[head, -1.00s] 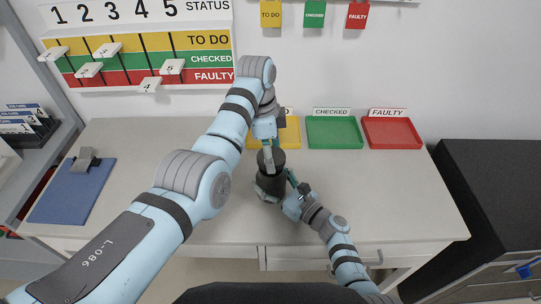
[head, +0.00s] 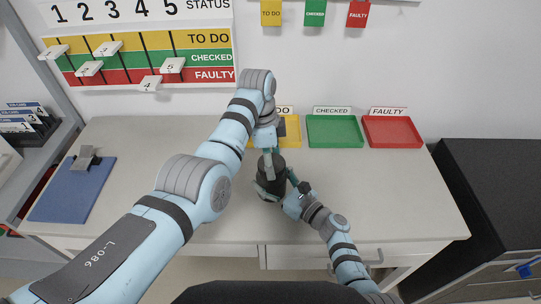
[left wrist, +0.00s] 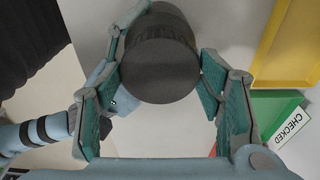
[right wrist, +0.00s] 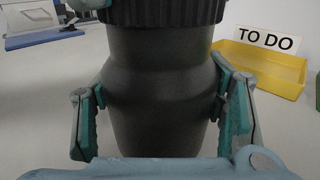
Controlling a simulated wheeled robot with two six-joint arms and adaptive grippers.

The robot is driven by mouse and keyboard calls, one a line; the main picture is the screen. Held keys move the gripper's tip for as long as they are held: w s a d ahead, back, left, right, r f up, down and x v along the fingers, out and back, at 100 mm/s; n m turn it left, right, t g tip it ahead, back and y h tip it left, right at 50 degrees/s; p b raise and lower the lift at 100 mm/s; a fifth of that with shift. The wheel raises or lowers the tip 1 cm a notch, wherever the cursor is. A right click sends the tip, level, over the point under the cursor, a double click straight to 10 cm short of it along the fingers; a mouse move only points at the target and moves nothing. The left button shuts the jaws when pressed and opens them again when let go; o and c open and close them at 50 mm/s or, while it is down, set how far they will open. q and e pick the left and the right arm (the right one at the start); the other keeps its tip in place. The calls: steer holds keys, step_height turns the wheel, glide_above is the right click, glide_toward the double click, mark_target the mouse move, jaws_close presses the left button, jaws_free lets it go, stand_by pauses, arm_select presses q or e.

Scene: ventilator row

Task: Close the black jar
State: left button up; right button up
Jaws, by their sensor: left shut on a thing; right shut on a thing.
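The black jar (right wrist: 160,90) stands upright on the table, its dark body filling the middle of the right wrist view. Its ribbed black lid (left wrist: 160,60) is at the top, seen from above in the left wrist view. The lid appears to sit on the jar's mouth; how tightly it is seated cannot be told. My left gripper (head: 271,164) reaches down from above, its fingers shut on opposite sides of the lid. My right gripper (head: 288,190) comes in low from the right and is shut around the jar's body.
Behind the jar are a yellow tray (right wrist: 265,68), partly hidden by my left arm in the head view, a green tray (head: 334,131) and a red tray (head: 392,132). A blue clipboard (head: 70,190) lies at the left. The table's right side is clear.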

arm_select(q)
steer(key=shift+f, duration=0.55)
stand_by(0.4)
arm_select(e)
jaws_close()
arm_select(q)
steer(key=m, duration=0.3)
steer(key=o, duration=0.8)
